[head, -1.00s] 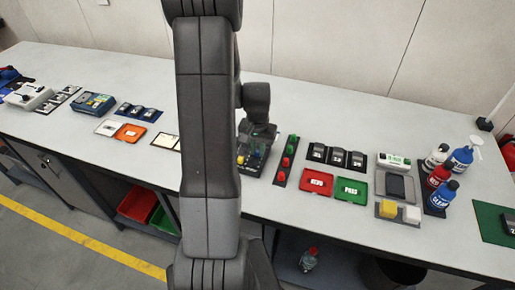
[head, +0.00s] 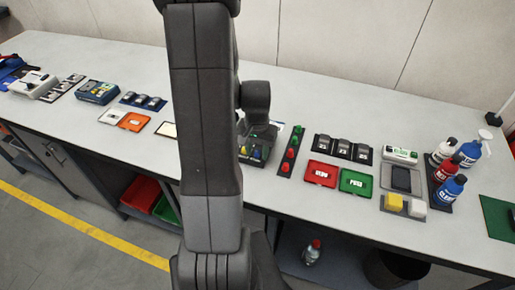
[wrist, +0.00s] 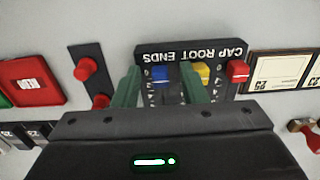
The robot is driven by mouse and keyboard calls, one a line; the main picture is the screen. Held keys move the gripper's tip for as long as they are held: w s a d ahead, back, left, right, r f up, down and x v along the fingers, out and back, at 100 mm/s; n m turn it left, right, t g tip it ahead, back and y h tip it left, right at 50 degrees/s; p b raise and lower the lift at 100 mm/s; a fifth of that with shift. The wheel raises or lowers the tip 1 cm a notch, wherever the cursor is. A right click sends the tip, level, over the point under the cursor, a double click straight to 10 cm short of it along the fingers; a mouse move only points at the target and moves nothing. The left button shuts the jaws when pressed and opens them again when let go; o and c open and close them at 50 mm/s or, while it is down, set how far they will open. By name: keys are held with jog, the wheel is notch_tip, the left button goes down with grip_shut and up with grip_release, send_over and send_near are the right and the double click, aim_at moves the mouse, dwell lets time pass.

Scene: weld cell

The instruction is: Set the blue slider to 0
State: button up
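The slider panel (wrist: 190,50) is dark and labelled "CAP ROOT ENDS", upside down in the wrist view. It has a blue slider (wrist: 160,73), a yellow slider (wrist: 202,70) and a red slider (wrist: 238,70), all near its labelled edge. My gripper (wrist: 161,78) is open and empty, its green fingers on either side of the blue slider as seen from the wrist. I cannot tell how far the fingertips are above the panel. The scale marks are partly hidden by my gripper body. In the head view the panel (head: 257,158) shows beside my arm, partly covered.
A strip with red buttons (head: 290,152) stands just right of the panel. Red (head: 322,174) and green (head: 356,182) trays lie further right. Bottles (head: 449,190) stand at the right end. A framed card (wrist: 280,72) lies beside the panel in the wrist view.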

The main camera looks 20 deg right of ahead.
aim_at(257, 152)
jog(key=shift+w, duration=0.1)
jog(key=shift+r, duration=0.55)
notch_tip(257, 152, up, 13)
jog(key=shift+f+b, duration=0.15)
jog(key=shift+b, duration=0.2)
notch_tip(257, 152, down, 14)
jog(key=shift+r+p, duration=0.1)
jog(key=shift+p, duration=0.25)
dwell(0.5)
